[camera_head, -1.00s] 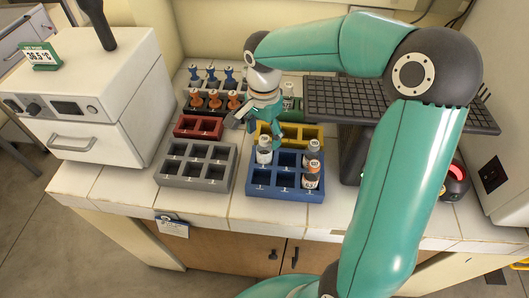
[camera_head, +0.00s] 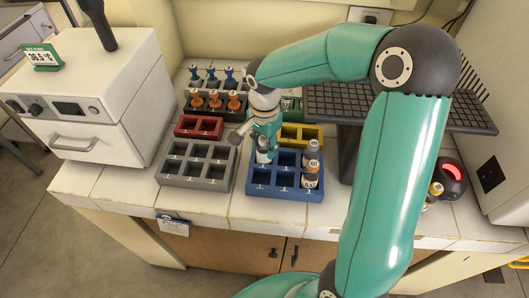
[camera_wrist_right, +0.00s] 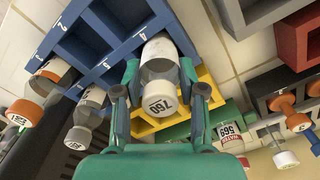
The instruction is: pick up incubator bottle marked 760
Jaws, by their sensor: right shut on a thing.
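My right gripper (camera_head: 264,147) is at the back left of the blue rack (camera_head: 257,184). It is shut on a bottle (camera_head: 263,157) with a white cap. In the right wrist view the bottle (camera_wrist_right: 161,50) stands between the two teal fingers, its lower end in the blue rack. Its cap number looks like 760 or 769; I cannot settle the last digit. Two other bottles stand in the blue rack at the right: a grey-capped one (camera_head: 312,147) and an orange-banded one (camera_head: 311,171). My left gripper is not in view.
A grey rack (camera_head: 197,181) with empty slots is left of the blue one. A red rack (camera_head: 198,126), a yellow rack (camera_head: 312,132) and orange-topped stoppers (camera_head: 214,98) are behind. The incubator (camera_head: 90,90) stands left. A red-lit device (camera_head: 452,172) is at right.

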